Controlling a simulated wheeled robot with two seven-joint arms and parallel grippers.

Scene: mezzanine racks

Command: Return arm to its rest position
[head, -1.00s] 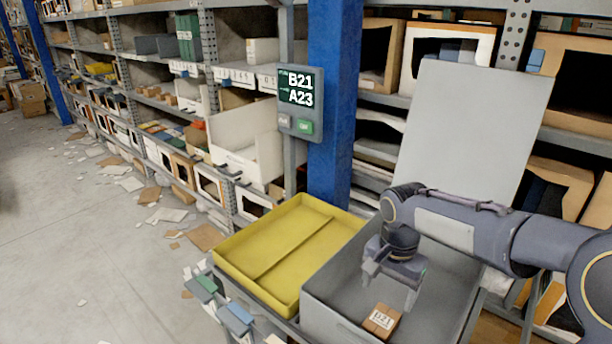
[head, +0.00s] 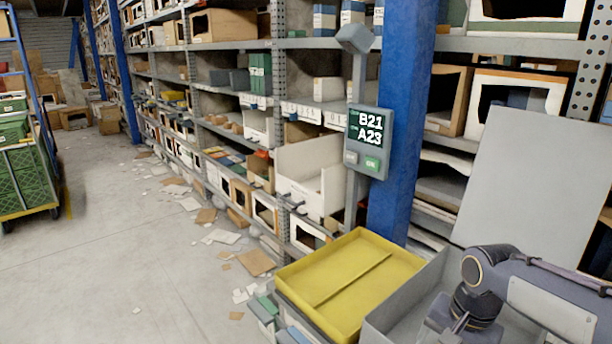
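My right arm comes in from the right over the grey bin (head: 408,300). Its wrist is above the bin, and the gripper (head: 440,338) is mostly cut off by the bottom edge, so its fingers cannot be judged. The inside floor of the bin is largely hidden by the arm and the frame edge. An empty yellow divided tray (head: 345,285) stands beside the bin on its left. My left gripper is not in view.
A display reading B21 and A23 (head: 369,141) hangs by a blue post (head: 401,120). A grey panel (head: 540,190) stands behind the arm. Racks line the aisle. A cart with green crates (head: 25,165) stands far left. Paper scraps (head: 222,237) litter the open floor.

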